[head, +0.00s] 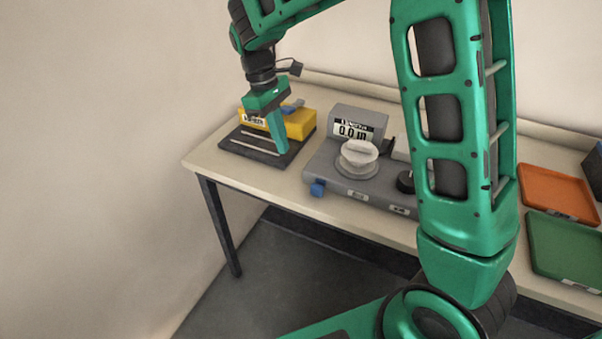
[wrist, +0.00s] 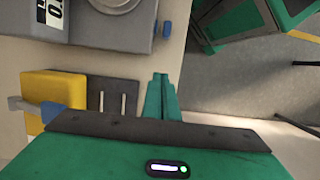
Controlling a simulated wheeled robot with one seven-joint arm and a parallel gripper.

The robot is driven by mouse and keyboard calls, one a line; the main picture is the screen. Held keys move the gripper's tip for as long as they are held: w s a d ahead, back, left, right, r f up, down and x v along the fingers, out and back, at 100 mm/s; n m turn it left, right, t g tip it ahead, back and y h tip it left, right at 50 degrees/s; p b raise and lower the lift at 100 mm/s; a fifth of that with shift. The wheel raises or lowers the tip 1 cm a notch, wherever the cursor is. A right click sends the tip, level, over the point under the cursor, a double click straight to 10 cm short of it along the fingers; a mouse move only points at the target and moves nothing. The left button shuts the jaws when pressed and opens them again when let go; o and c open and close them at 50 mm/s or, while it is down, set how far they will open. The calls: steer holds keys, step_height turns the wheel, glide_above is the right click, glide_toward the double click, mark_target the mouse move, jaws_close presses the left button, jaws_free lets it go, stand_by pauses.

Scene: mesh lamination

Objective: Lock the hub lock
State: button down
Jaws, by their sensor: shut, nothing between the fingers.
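A grey machine (head: 365,190) with a "0.0 in" display carries a pale round hub (head: 357,158) on top. A small blue knob (head: 317,188) sticks out at its left front corner; the knob also shows in the wrist view (wrist: 166,29). A yellow block (head: 300,124) with a blue lever (head: 293,106) stands to the left, behind a dark slotted plate (head: 245,146). No label I can read tells which blue part is the hub lock. My gripper (head: 281,150) is shut and empty, pointing down over the dark plate; its fingers also show in the wrist view (wrist: 160,78).
The table (head: 205,160) has a free edge at the left and front. An orange tray (head: 555,188) and a green tray (head: 565,245) lie at the right. A black knob (head: 405,182) sits on the grey machine. My arm hides part of the table's middle right.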

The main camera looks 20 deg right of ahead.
mark_target(317, 190)
steer(key=x, duration=1)
steer(key=shift+s+d, duration=0.9)
steer(key=shift+s, duration=0.05)
steer(key=shift+s+d, duration=0.5)
steer(key=shift+a, duration=0.1)
